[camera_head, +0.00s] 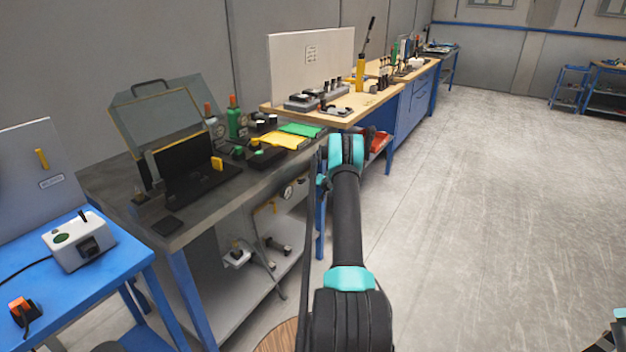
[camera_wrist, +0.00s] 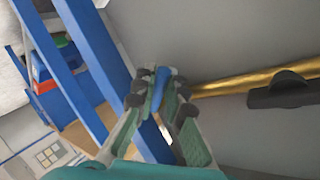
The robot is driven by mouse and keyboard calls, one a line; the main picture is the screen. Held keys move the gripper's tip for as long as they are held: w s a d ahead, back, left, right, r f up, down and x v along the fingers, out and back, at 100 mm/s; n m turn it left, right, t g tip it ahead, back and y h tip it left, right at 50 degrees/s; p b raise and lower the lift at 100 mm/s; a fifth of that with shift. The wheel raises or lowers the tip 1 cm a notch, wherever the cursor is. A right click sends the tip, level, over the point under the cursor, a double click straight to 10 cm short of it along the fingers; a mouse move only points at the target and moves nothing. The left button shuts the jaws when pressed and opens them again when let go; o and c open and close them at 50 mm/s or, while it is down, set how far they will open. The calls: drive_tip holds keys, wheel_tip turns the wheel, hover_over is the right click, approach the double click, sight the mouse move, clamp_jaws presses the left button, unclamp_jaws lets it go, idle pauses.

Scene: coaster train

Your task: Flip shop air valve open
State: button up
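In the wrist view a brass pipe (camera_wrist: 225,86) runs along a grey surface, with a dark grey fitting (camera_wrist: 285,91) on its right part. A small blue lever (camera_wrist: 160,82) stands at the pipe's left end. My gripper (camera_wrist: 158,88) has its two fingertips close together, one on each side of the blue lever, and looks shut on it. How firmly they touch is too small to tell. In the head view a round gauge (camera_head: 287,192) and yellow piping show under the dark bench. My arm hides the gripper and the lever there.
Blue bench legs (camera_wrist: 72,75) stand close to the left of my fingers in the wrist view. The dark bench (camera_head: 172,228) overhangs a lower shelf (camera_head: 232,300) with hoses and fittings. The floor (camera_head: 480,200) to the right is clear.

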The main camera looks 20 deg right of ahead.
drive_tip(key=shift+o, duration=0.6)
drive_tip(key=v, duration=1.2)
drive_tip(key=shift+d, duration=0.1)
